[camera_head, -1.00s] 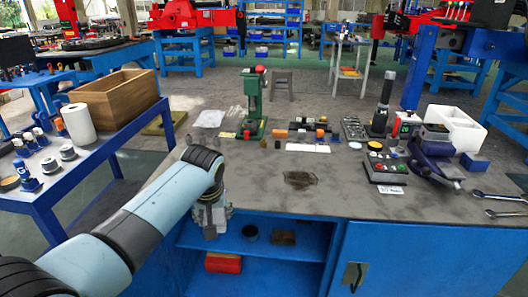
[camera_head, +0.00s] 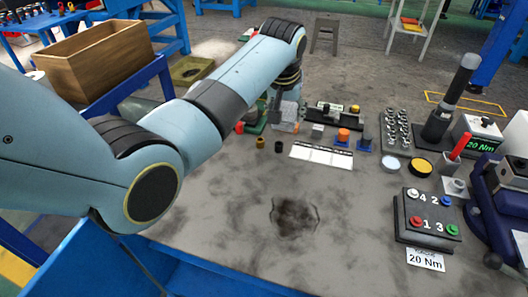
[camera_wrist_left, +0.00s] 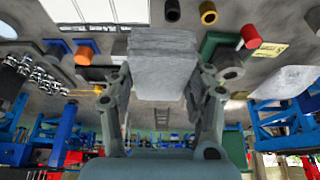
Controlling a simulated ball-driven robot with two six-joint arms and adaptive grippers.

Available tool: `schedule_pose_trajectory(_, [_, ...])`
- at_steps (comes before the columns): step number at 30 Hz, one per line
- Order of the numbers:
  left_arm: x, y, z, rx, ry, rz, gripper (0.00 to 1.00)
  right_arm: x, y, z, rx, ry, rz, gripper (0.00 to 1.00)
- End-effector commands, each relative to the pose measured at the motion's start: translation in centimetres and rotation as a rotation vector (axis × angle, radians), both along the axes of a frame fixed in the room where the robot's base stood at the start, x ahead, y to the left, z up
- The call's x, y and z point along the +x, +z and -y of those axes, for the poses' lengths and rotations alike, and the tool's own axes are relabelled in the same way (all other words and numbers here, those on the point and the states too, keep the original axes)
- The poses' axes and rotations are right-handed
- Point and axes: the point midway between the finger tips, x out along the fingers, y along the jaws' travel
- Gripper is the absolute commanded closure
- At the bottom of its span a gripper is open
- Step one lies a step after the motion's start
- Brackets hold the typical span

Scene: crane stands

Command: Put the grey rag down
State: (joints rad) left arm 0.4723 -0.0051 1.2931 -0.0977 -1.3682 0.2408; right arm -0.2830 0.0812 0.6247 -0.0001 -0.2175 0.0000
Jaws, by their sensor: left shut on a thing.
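My left gripper (camera_head: 287,98) is over the far part of the workbench top (camera_head: 215,205), beyond the white marked strip. In the left wrist view, the gripper (camera_wrist_left: 163,82) is shut on the grey rag (camera_wrist_left: 164,58), a flat folded pad between its two fingers. In the head view the rag is small and partly hidden by the gripper. I cannot tell whether it touches the bench. My right gripper is not in view.
A dark stain (camera_head: 295,216) marks the bench. A white strip (camera_head: 321,157), black and yellow rings, an orange-topped block (camera_head: 343,137) and a green press base lie near the gripper. A button box (camera_head: 426,217) stands right. The bench front middle is clear.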

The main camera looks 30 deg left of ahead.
Motion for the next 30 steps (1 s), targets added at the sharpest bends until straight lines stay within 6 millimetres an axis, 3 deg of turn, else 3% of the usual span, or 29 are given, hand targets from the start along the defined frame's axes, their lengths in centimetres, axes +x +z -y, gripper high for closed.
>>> schedule_pose_trajectory(6, [0.1,0.1,0.1,-0.001,-0.004,0.0,0.79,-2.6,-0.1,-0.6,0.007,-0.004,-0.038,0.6])
schedule_pose_trajectory(13, [-0.7,-0.3,-0.3,0.001,-0.001,-0.002,0.79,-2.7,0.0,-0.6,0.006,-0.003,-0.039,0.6])
schedule_pose_trajectory(24, [-8.4,-5.2,-3.5,0.001,-0.002,-0.003,0.79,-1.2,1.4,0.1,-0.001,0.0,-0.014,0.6])
schedule_pose_trajectory(30, [-10.6,-6.7,-4.5,0.0,-0.003,0.0,0.79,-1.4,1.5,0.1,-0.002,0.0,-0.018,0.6])
